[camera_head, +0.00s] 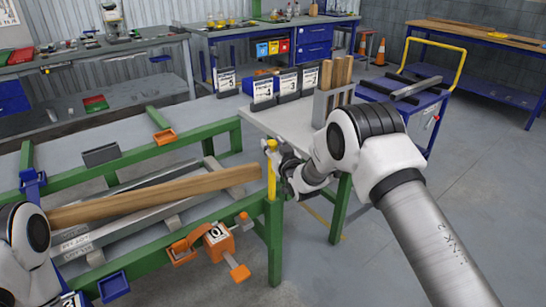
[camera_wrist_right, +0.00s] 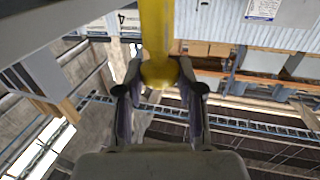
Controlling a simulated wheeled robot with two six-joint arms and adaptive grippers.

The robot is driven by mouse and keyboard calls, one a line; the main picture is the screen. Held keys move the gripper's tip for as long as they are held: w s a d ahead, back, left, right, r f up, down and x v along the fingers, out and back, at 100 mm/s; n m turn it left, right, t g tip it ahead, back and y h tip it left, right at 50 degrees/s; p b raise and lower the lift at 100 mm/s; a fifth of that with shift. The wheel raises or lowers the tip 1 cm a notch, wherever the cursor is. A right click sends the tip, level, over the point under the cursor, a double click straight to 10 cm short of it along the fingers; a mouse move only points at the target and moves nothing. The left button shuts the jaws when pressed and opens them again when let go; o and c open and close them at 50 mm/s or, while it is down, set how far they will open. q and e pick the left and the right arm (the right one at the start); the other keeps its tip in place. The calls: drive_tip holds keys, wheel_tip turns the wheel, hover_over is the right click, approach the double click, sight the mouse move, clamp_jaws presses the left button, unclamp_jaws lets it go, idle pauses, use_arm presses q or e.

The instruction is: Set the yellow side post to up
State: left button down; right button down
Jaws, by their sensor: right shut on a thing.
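The yellow side post (camera_head: 271,172) stands upright at the right end of the green runout table (camera_head: 273,240), with a rounded knob at its top. My right gripper (camera_head: 279,158) is at the upper part of the post, coming from the right. In the right wrist view the yellow post (camera_wrist_right: 156,40) runs down between the two fingers, and its rounded end sits between the fingertips (camera_wrist_right: 160,82). My right gripper is shut on it. My left arm shows at the lower left edge; its gripper cannot be made out.
A long wooden beam (camera_head: 165,193) lies across the runout table, its right end close to the post. An orange clamp-like unit (camera_head: 219,242) sits on the front rail. A grey side table (camera_head: 290,122) with numbered boxes and a rack of wood pieces (camera_head: 334,92) stands behind my right arm.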

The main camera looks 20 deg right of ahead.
wheel_tip(320, 180, up, 5)
drive_tip(key=shift+r+p, duration=0.15)
drive_tip(key=shift+p, duration=0.5)
drive_tip(key=c, duration=0.7)
unclamp_jaws()
drive_tip(key=s, duration=0.8)
drive_tip(key=s+d, duration=0.1)
drive_tip(key=s, duration=0.3)
